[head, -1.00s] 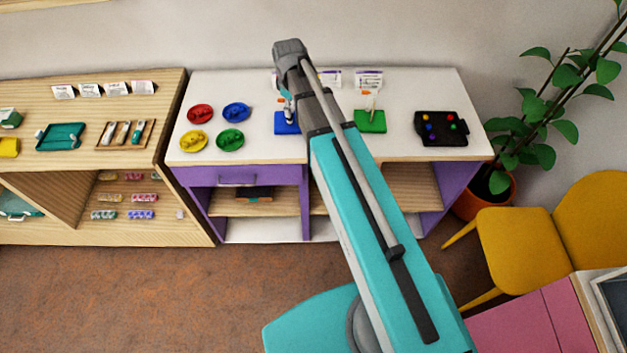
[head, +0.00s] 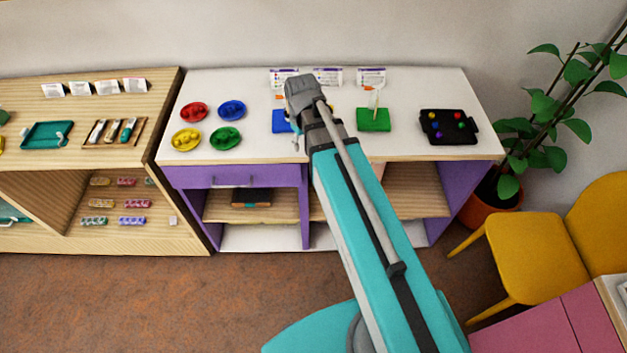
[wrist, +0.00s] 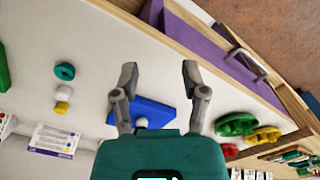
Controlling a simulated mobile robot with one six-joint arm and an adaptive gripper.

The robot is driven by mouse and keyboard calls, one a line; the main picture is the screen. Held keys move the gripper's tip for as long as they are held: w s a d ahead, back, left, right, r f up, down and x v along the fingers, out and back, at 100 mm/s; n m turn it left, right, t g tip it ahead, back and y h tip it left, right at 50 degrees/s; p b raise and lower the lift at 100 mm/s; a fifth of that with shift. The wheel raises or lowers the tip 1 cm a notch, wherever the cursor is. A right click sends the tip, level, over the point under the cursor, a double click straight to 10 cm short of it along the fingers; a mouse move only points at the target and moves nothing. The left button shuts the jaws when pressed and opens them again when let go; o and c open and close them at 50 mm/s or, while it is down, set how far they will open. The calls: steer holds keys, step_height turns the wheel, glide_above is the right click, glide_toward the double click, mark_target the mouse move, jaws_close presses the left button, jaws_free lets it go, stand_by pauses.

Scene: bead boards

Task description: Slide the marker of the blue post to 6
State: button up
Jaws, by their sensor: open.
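The blue post's flat blue base (head: 281,121) stands on the white top, partly hidden behind my arm in the head view. A small orange part (head: 281,97) shows above it; I cannot read the marker's number. In the wrist view the blue base (wrist: 155,112) lies behind and between my gripper's fingers, with a small white piece (wrist: 142,122) on it near my gripper body. My gripper (wrist: 160,80) is open and empty, its two fingers spread apart.
A green base with a pale post (head: 374,118) stands to the right. A black tray with coloured beads (head: 445,143) is at the right end. Several coloured dishes (head: 231,110) stand at left. Cards (head: 371,76) line the back. A teal ring (wrist: 64,71) lies near a yellow bead (wrist: 62,107).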

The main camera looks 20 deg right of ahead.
steer(key=s+f+m+b, duration=0.4)
steer(key=s+f+b, duration=0.2)
steer(key=s+f, duration=0.1)
steer(key=shift+s+d+b, duration=0.2)
steer(key=shift+d+b, duration=0.1)
steer(key=shift+d, duration=0.1)
steer(key=shift+f, duration=0.1)
step_height(320, 180, up, 6)
steer(key=p, duration=0.5)
steer(key=shift+f+p, duration=0.1)
steer(key=shift+p, duration=0.3)
